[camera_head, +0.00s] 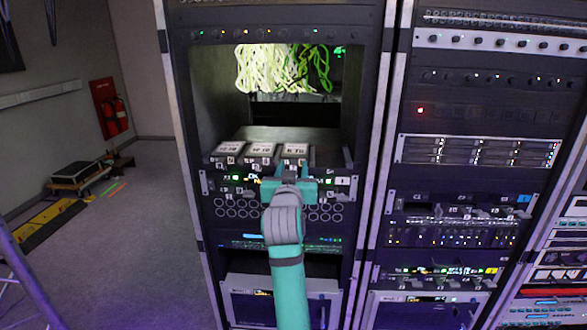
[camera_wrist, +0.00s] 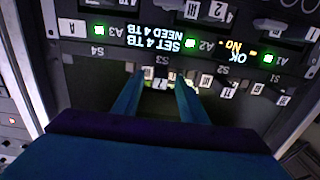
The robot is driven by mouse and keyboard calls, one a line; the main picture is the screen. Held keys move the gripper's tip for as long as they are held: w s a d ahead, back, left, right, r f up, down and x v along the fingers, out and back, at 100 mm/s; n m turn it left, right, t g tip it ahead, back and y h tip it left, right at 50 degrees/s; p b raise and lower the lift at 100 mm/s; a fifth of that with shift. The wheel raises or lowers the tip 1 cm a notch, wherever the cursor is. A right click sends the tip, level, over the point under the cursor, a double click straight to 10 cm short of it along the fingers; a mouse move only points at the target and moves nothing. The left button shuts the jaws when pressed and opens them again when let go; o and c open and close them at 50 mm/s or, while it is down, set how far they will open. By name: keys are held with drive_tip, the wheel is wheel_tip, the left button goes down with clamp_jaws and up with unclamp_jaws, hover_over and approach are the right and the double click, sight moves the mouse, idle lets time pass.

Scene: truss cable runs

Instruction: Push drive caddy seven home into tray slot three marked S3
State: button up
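My gripper (camera_head: 290,183) is at the front of the slotted tray (camera_head: 342,186) in the left rack. In the wrist view the tray (camera_wrist: 112,59) appears upside down. Slot mark S3 (camera_wrist: 148,73) lies just beyond my gripper (camera_wrist: 157,90), whose two teal fingers stand apart. Between them is a small pale face that seems to read 7, the front of caddy seven (camera_wrist: 160,84). Clear gaps seem to separate it from the fingers. Its depth in the slot is hidden. The display (camera_wrist: 158,38) reads "SET 4 TB NEED 4 TB".
Several labelled boxes (camera_head: 260,149) stand on the shelf just above the tray. Other tagged fronts (camera_wrist: 229,89) sit right of my gripper in the wrist view. The rack post (camera_head: 375,190) stands close on the right. Open floor (camera_head: 150,240) lies left.

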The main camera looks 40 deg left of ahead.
drive_tip(key=v, duration=1)
drive_tip(key=shift+s, duration=0.3)
drive_tip(key=shift+d, duration=0.15)
drive_tip(key=s+d+f+m+h, duration=0.1)
drive_tip(key=s+d+f+h, duration=0.1)
drive_tip(key=d+f, duration=0.85)
drive_tip(key=s+d+f+m+h, duration=0.15)
drive_tip(key=d+f, duration=0.35)
drive_tip(key=f, duration=1.1)
drive_tip(key=s+d+f+m+h, duration=0.2)
drive_tip(key=s+d+f, duration=0.8)
drive_tip(key=s, duration=0.1)
drive_tip(key=s+d+f+m+h, duration=0.1)
drive_tip(key=s+d, duration=0.5)
drive_tip(key=s, duration=0.6)
drive_tip(key=s+d+f+m+h, duration=0.1)
drive_tip(key=s+d+h, duration=0.2)
drive_tip(key=s+d, duration=0.4)
drive_tip(key=s, duration=0.6)
drive_tip(key=shift+f, duration=0.35)
drive_tip(key=shift+c, duration=0.4)
